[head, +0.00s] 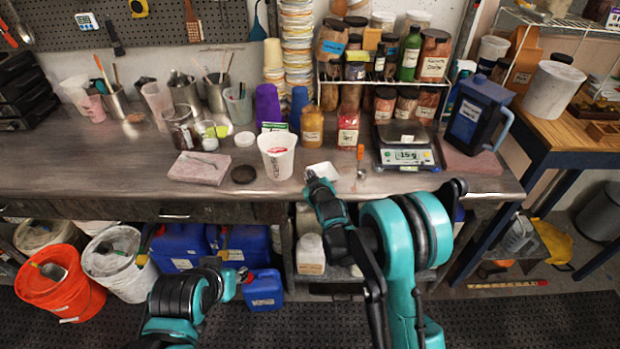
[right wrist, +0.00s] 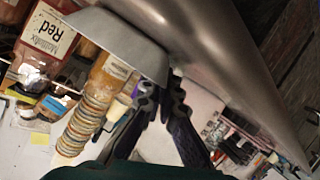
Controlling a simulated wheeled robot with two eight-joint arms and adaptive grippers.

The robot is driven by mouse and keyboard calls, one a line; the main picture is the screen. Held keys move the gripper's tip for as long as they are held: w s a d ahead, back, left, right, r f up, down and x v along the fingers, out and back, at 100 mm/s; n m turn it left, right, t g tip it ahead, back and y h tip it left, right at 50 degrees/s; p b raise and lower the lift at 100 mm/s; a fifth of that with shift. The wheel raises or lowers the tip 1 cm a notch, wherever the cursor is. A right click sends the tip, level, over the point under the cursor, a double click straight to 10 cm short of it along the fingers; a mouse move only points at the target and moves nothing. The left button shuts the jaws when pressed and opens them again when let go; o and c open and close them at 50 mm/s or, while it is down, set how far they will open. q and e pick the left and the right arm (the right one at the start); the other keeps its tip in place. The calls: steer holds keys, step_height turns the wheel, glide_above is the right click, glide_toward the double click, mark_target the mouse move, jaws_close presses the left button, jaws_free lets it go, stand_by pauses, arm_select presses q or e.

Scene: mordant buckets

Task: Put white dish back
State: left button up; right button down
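The white dish (head: 322,171) is at the front of the metal counter in the head view, right at the tip of my right gripper (head: 312,180). In the right wrist view the dish (right wrist: 112,42) looks large and grey-white, and its edge lies at the nearly closed fingertips of my right gripper (right wrist: 166,85). The gripper looks shut on that edge. I cannot tell whether the dish touches the counter. My left gripper (head: 240,275) is low, below the counter front near the blue jugs; its fingers are too unclear to read.
A digital scale (head: 405,148) stands right of the dish. A spice rack (head: 385,82) stands behind. The counter's front edge is close to my arms.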

steer(key=shift+r, duration=0.1)
steer(key=c, duration=2.2)
jaws_free()
steer(key=shift+f, duration=0.2)
steer(key=o, duration=0.5)
steer(key=shift+r, duration=0.15)
